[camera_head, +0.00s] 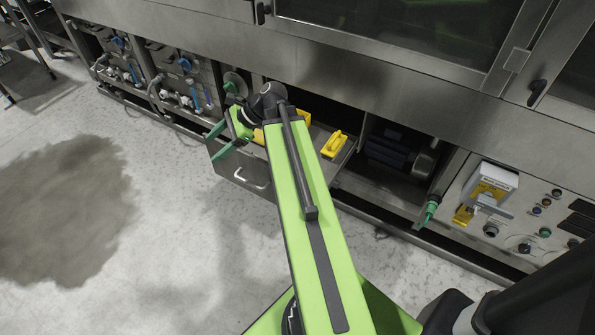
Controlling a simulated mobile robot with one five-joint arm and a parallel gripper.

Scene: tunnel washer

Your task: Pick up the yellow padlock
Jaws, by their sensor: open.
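A yellow block-like object (335,144), which looks like the padlock, lies in an open metal drawer (262,184) under the washer, right of my arm. More yellow shows beside my arm in the drawer, partly hidden by the arm. Another yellow piece (463,215) sits at the control panel below a white box; I cannot tell if it is a padlock. My gripper (212,148) is open, its green fingers apart over the drawer's left end. It appears empty and is left of the yellow object.
The steel washer front (400,85) overhangs the drawer. A green-handled part (430,212) sticks out at the right, beside the control panel (530,215). Pipes and valves with blue handles (190,85) fill the left bays. The concrete floor in front is clear, with a dark stain (70,205).

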